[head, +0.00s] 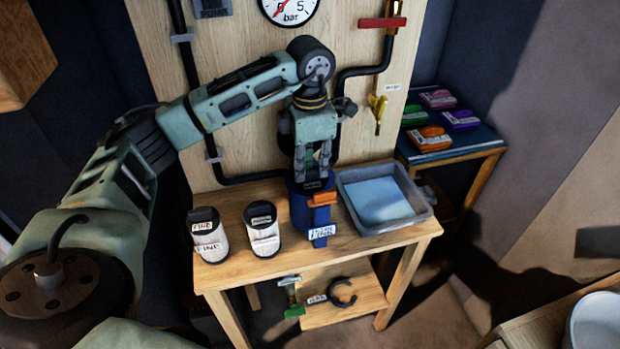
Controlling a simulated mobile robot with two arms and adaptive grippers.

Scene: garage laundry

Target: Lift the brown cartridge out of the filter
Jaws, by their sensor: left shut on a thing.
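The filter (300,212) is a blue housing standing on the wooden table, with an orange part (322,198) and a white label on its front. My left gripper (314,182) points down over the filter's open top. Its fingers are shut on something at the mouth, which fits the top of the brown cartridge. The cartridge's brown body is hidden by the housing and the fingers, so I cannot tell how deep it sits. My right gripper is not in view.
Two white cartridges with dark tops (207,235) (262,230) stand left of the filter. A grey tray (428,212) is close on its right. Black pipes, a gauge (289,8) and a red handle (382,23) are on the board behind. Coloured packets lie on a side table (480,137).

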